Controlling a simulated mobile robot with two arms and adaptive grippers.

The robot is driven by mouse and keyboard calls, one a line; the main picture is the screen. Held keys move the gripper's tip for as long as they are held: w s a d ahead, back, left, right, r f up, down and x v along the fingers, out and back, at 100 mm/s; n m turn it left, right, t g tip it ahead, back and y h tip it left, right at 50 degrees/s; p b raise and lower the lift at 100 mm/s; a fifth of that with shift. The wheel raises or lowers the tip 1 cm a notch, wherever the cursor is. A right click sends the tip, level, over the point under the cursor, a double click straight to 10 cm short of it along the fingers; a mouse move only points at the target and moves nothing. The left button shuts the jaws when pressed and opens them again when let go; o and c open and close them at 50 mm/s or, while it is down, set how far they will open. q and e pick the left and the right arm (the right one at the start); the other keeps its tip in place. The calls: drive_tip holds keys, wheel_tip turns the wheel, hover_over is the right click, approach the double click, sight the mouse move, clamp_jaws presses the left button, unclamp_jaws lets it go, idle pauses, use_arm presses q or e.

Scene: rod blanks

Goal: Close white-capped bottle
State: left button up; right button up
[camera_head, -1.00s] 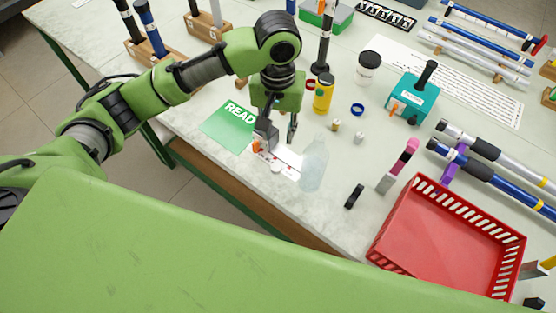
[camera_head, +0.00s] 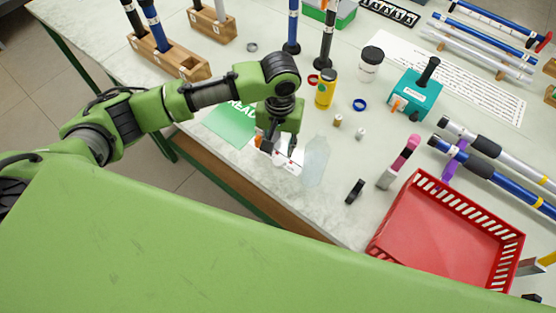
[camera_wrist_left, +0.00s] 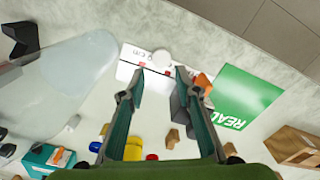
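A translucent pale bottle (camera_head: 316,160) stands near the table's front edge, right of my left gripper (camera_head: 280,150). It fills much of the left side of the left wrist view (camera_wrist_left: 55,85). A round white cap (camera_wrist_left: 162,58) lies on the white printed card. In the wrist view it shows just beyond and between my left fingertips (camera_wrist_left: 160,84), which are apart with nothing between them. In the head view the gripper partly covers the cap area. Whether the bottle's mouth is open is hard to tell. My right gripper is not in view.
A green READY card (camera_head: 230,124) lies left of the gripper, with a small orange item (camera_wrist_left: 203,84) and dark grey block close by the fingers. A yellow container (camera_head: 325,90) stands behind. A black clip (camera_head: 355,191) and red basket (camera_head: 440,240) are to the right.

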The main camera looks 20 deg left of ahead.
sight(278, 161)
use_arm(q)
drive_tip(key=shift+s+f, duration=0.15)
drive_tip(key=shift+f, duration=0.2)
drive_tip(key=shift+s+a+f+p, duration=0.15)
drive_tip(key=shift+f+p, duration=0.2)
drive_tip(key=shift+f, duration=0.8)
drive_tip(key=shift+s+d+f+p, duration=0.1)
drive_tip(key=shift+f+p, duration=0.25)
drive_tip(key=shift+f, duration=0.75)
drive_tip(key=c, duration=0.4)
